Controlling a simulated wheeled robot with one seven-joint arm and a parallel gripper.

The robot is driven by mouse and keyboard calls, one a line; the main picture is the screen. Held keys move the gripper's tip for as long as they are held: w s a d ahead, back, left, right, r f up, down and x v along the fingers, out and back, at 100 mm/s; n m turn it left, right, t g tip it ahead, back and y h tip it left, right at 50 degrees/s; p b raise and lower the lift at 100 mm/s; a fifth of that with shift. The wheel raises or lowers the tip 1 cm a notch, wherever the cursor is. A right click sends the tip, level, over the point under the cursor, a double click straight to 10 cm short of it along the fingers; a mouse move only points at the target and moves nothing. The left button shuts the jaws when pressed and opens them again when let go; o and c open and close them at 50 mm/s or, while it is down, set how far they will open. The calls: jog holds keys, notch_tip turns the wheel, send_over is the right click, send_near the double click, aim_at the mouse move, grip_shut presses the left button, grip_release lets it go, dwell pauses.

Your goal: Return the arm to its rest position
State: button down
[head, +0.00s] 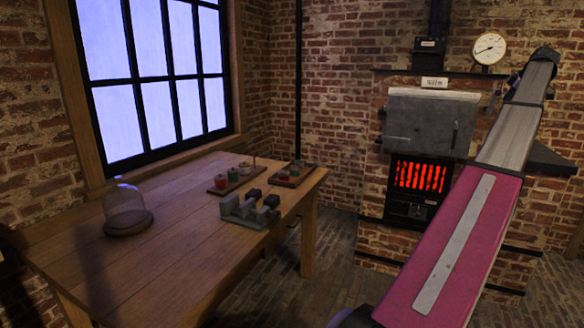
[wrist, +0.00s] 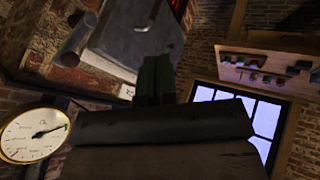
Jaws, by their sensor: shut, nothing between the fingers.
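My arm rises across the right side of the head view, with a magenta link low down and a grey link above it, ending in a dark joint near the wall gauge. My gripper (wrist: 154,78) shows in the wrist view as two dark fingers side by side, shut and with nothing between them. It is up in the air, apart from the table and everything on it. In the head view I cannot make out its fingers.
The wooden table (head: 85,250) holds a glass dome (head: 126,208), a grey block fixture (head: 245,212) and two small trays of jars. A brick furnace with a grey door (head: 428,122) and glowing grate (head: 418,178) stands behind my arm. A round gauge (head: 489,48) is close to it.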

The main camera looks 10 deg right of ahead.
jog(key=w+a+f+m+g+y, duration=0.1)
jog(key=w+a+f, duration=0.4)
jog(key=a+f, duration=0.85)
jog(key=w+a+f+m+g, duration=0.15)
jog(key=w+a+f, duration=0.35)
jog(key=a+f, duration=0.8)
jog(key=w+a+f+m+g+y, duration=0.15)
jog(key=w+a+f, duration=0.35)
jog(key=a+f, duration=0.8)
jog(key=s+a+f+m+g, duration=0.1)
jog(key=s+a+f, duration=0.3)
jog(key=a, duration=0.5)
jog(key=s+a+f+m, duration=0.1)
jog(key=a+f, duration=0.5)
jog(key=a, duration=0.4)
jog(key=s+a+f+g, duration=0.1)
jog(key=s+a+f, duration=0.3)
jog(key=a, duration=0.5)
jog(key=s+a+f+m+h, duration=0.1)
jog(key=s+a+f, duration=0.4)
jog(key=a, duration=0.3)
jog(key=s+a+f+m+g+h, duration=0.1)
jog(key=s+a+f, duration=0.4)
jog(key=s+a, duration=0.3)
jog(key=shift+s+a, duration=0.3)
jog(key=shift+a, duration=0.5)
jog(key=shift+d+f, duration=0.1)
